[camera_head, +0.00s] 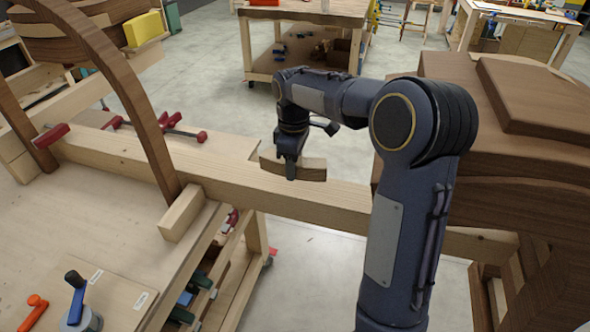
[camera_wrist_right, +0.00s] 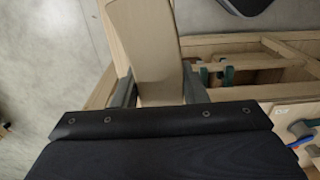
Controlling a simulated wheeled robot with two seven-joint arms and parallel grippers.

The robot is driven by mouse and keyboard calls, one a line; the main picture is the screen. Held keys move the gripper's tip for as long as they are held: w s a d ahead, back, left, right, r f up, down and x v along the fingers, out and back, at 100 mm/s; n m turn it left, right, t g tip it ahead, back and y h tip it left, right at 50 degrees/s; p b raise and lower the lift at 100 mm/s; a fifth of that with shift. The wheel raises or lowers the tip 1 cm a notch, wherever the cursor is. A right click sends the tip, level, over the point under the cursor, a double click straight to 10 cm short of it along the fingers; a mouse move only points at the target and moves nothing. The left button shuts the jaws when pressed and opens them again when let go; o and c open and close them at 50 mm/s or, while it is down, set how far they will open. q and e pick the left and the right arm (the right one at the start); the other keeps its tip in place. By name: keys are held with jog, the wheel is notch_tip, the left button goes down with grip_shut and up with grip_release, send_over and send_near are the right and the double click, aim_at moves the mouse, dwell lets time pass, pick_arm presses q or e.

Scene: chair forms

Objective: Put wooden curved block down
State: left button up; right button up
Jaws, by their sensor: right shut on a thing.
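The wooden curved block (camera_head: 309,169) is a light brown piece with a curved outline. My right gripper (camera_head: 291,172) is shut on it, at or just above the long pale beam (camera_head: 330,203) in the head view. I cannot tell whether the block touches the beam. In the right wrist view the block (camera_wrist_right: 147,45) lies between the two fingers of my right gripper (camera_wrist_right: 157,92) and extends away from them. My left gripper is not in view.
A dark curved wooden chair form (camera_head: 150,125) stands at left, and large brown wooden forms (camera_head: 540,95) stand at right. Red clamps (camera_head: 170,124) lie along the bench. A blue-handled tool (camera_head: 77,300) sits front left. Grey floor (camera_head: 215,85) is open behind the beam.

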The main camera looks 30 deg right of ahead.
aim_at(295, 184)
jog(key=shift+w+d+f, duration=0.3)
jog(key=shift+w+f, duration=0.05)
jog(key=shift+f, duration=0.15)
jog(key=shift+w+d+f, duration=0.25)
jog(key=shift+w+f, duration=0.1)
jog(key=shift+f, duration=0.15)
jog(key=f, duration=0.1)
jog(key=f+p, duration=0.1)
jog(key=f, duration=0.1)
jog(key=shift+w+d+f, duration=0.15)
jog(key=shift+d+f, duration=0.05)
jog(key=shift+f, duration=0.15)
jog(key=shift+f, duration=0.2)
jog(key=o, duration=1.1)
jog(key=shift+r, duration=0.1)
